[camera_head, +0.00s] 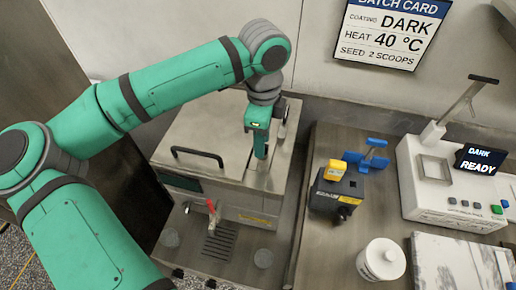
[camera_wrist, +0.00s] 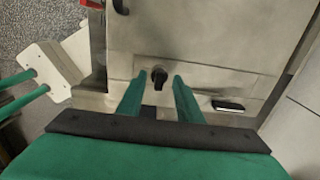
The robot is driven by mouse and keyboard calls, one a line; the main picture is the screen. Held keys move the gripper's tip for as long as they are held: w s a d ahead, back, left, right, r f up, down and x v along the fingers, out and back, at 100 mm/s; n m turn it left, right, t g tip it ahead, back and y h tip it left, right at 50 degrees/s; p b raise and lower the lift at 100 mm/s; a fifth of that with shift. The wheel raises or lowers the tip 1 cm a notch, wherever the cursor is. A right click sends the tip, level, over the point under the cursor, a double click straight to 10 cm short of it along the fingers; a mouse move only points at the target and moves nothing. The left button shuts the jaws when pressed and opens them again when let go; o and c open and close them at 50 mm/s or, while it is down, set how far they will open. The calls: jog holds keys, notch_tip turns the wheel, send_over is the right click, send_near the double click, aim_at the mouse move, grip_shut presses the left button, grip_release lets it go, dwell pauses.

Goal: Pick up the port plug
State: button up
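A small black knob-like piece, which looks like the port plug (camera_wrist: 159,77), stands on the flat steel top of the machine in the wrist view. My gripper (camera_wrist: 155,86) has its two green fingers apart, with a gap between them. The plug shows at the gap near the fingertips; I cannot tell whether it is between the fingers or just beyond them. No finger visibly touches it. In the head view my gripper (camera_head: 261,155) points down at the right part of the steel machine top (camera_head: 228,140). The plug is not discernible there, likely hidden by the gripper.
The machine has a black lid handle (camera_head: 198,156) and a red-handled tap (camera_head: 211,206) over a drain grate (camera_head: 220,240). To the right stand a black box (camera_head: 337,192), a blue fixture (camera_head: 371,157), a white jar (camera_head: 383,260) and a white device (camera_head: 440,190).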

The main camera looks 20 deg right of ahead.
grip_shut()
jog(key=shift+r, duration=0.15)
jog(key=shift+r, duration=0.6)
jog(key=s+a+r, duration=0.2)
jog(key=s+r, duration=0.9)
jog(key=s, duration=0.2)
jog(key=shift+s+a+r, duration=0.3)
jog(key=shift+s, duration=0.1)
